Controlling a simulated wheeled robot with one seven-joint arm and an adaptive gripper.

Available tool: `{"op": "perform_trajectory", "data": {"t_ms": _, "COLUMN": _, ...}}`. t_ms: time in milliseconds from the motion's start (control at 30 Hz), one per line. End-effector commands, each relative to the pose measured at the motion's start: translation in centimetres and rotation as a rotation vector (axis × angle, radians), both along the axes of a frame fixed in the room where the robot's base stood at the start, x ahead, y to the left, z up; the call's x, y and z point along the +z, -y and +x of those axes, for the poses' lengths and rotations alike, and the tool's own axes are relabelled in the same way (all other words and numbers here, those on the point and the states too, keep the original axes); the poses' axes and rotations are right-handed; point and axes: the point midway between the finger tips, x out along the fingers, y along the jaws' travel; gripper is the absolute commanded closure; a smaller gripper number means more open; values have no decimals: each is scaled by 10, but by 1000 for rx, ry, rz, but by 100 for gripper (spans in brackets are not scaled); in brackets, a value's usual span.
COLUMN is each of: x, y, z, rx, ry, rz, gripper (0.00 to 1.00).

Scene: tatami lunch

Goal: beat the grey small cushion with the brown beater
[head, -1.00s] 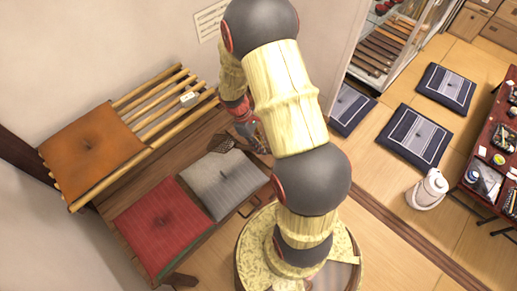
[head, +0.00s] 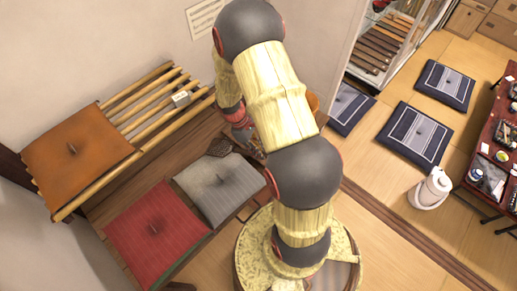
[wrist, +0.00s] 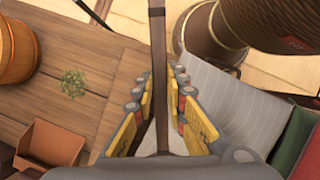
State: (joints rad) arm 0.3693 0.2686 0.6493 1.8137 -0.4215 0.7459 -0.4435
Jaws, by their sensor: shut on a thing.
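The grey small cushion (head: 219,190) lies flat on the wooden bench, beside the red cushion (head: 156,229). The brown beater (head: 219,147) shows in the head view as a small brown patch at the far edge of the grey cushion; whether it touches the cushion I cannot tell. In the wrist view the beater's dark handle (wrist: 158,60) runs up between the fingers. My gripper (wrist: 160,95) is shut on this handle, and the beater's head is out of that view. The grey cushion (wrist: 225,105) appears right of the fingers. My arm hides part of the gripper in the head view.
A slatted rack (head: 145,108) on the wall holds an orange cushion (head: 75,152) and a small pale box (head: 181,98). In the wrist view a wooden tub (wrist: 17,50), a plant (wrist: 72,83) and an open box (wrist: 50,143) stand left. Striped cushions (head: 415,135) lie right.

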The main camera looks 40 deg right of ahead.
Motion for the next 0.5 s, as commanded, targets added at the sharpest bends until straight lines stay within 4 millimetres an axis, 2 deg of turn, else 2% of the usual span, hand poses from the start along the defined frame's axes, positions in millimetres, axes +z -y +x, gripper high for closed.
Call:
{"op": "perform_trajectory", "data": {"t_ms": 400, "x": 75, "y": -1, "z": -1, "rx": 1, "ry": 2, "rz": -1, "gripper": 100}}
{"op": "perform_trajectory", "data": {"t_ms": 500, "x": 88, "y": -1, "z": -2, "rx": 0, "ry": 1, "rz": 0, "gripper": 100}}
